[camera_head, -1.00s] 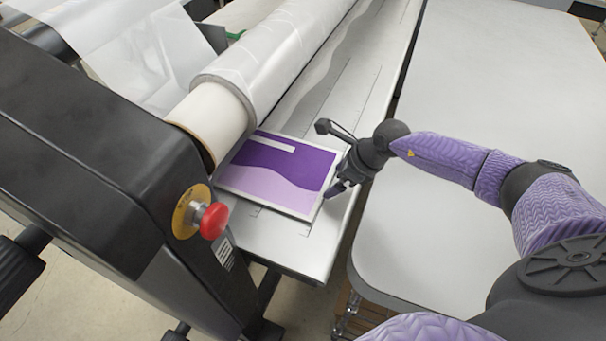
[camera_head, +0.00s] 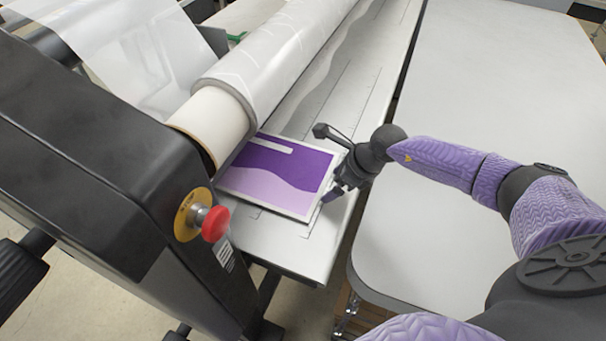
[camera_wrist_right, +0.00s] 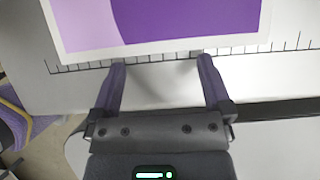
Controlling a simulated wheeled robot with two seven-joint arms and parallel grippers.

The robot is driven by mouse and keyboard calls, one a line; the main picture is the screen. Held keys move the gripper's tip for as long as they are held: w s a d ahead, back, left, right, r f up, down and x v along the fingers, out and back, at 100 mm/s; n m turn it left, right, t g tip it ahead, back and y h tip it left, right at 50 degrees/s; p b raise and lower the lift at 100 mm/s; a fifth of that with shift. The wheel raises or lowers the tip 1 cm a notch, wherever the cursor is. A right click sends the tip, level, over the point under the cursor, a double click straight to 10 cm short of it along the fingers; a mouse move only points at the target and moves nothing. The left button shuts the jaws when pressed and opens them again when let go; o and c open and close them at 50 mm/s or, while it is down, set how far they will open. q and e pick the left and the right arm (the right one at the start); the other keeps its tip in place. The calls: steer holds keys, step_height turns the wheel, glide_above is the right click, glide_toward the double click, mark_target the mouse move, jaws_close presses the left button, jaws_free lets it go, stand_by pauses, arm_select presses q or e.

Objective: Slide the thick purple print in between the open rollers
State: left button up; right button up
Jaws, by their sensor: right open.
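The thick purple print (camera_head: 278,176) lies flat on the laminator's feed table (camera_head: 292,252), its far-left edge close under the big white roller (camera_head: 262,66). Its white-bordered near edge shows at the top of the right wrist view (camera_wrist_right: 165,25). My right gripper (camera_head: 326,165) is open at the print's right edge. In the wrist view, its two fingertips (camera_wrist_right: 158,62) are spread and reach the print's white border, with bare table between them. The gap between the rollers is hidden below the big roller. My left gripper is not in view.
A red stop button (camera_head: 214,223) sticks out from the dark machine housing (camera_head: 95,150) left of the print. A ruler scale (camera_wrist_right: 285,46) runs along the feed table. A wide pale table (camera_head: 490,90) stands at the right, bare and separated by a narrow gap.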

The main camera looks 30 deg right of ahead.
steer(key=shift+w+a, duration=0.15)
steer(key=shift+a, duration=0.05)
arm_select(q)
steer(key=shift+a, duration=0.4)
arm_select(e)
steer(key=shift+a, duration=0.1)
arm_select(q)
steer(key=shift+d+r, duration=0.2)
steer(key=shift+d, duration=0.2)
arm_select(e)
steer(key=shift+s+d, duration=0.35)
steer(key=shift+d, duration=0.05)
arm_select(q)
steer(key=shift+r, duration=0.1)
arm_select(e)
steer(key=shift+r, duration=0.15)
steer(key=p+v, duration=0.5)
steer(key=shift+w+a+r, duration=0.25)
steer(key=shift+r, duration=0.2)
steer(key=shift+s+d+r+p, duration=0.1)
steer(key=shift+r+p, duration=0.25)
steer(key=shift+p, duration=0.2)
steer(key=shift+f, duration=0.1)
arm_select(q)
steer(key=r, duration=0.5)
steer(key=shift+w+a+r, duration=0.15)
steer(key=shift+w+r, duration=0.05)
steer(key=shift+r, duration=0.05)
